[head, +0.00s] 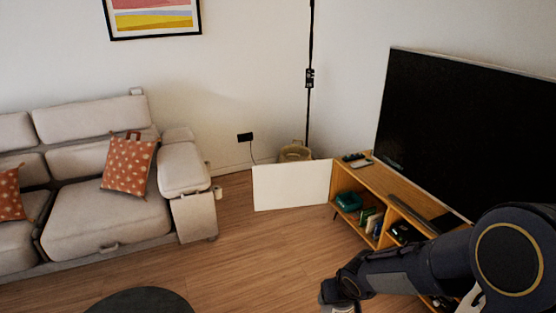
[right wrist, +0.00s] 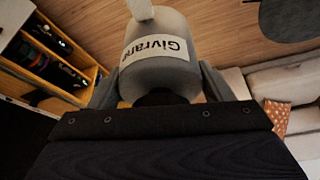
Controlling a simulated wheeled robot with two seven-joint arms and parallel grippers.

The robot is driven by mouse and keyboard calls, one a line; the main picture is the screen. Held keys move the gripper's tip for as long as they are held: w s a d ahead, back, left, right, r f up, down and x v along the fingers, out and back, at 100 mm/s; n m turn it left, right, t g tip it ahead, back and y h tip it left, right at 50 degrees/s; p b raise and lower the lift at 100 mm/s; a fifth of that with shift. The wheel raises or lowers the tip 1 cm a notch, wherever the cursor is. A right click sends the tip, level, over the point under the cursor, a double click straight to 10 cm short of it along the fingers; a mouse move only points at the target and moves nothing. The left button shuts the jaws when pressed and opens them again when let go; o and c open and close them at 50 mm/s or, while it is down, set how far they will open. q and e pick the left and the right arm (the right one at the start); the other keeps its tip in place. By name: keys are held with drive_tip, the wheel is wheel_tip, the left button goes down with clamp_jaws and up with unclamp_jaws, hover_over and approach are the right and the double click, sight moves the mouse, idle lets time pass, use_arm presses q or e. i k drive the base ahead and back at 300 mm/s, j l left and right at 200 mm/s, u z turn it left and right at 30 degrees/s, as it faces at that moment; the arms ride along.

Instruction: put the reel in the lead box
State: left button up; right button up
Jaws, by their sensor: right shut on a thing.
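My right gripper (right wrist: 160,88) is shut on a grey rounded thing, which I take to be the reel (right wrist: 153,76). It has a white label reading roughly "Givrane" and a pale tab at its top, and one finger lies on each side of it. In the head view my right gripper (head: 340,293) is low at the bottom edge, over the floor in front of the TV stand, with a small grey part of the reel (head: 334,308) showing. I cannot make out for certain which container is the lead box. My left gripper is out of view.
The wooden TV stand (head: 380,185) holds a teal thing (head: 348,201), several upright items and a large TV (head: 455,130). A white panel (head: 292,186) stands before a woven basket (head: 295,152). A sofa (head: 105,205) is at left, a dark round table (head: 142,301) at the bottom. Floor between is clear.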

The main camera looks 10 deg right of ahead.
sight(349, 202)
drive_tip(key=i, duration=2.4)
drive_tip(key=i+z, duration=0.15)
drive_tip(key=i, duration=0.3)
drive_tip(key=i+j+z, duration=0.15)
drive_tip(key=i, duration=0.3)
drive_tip(key=i+j+z, duration=0.15)
drive_tip(key=i, duration=0.25)
drive_tip(key=i+j+z, duration=0.2)
drive_tip(key=i, duration=0.25)
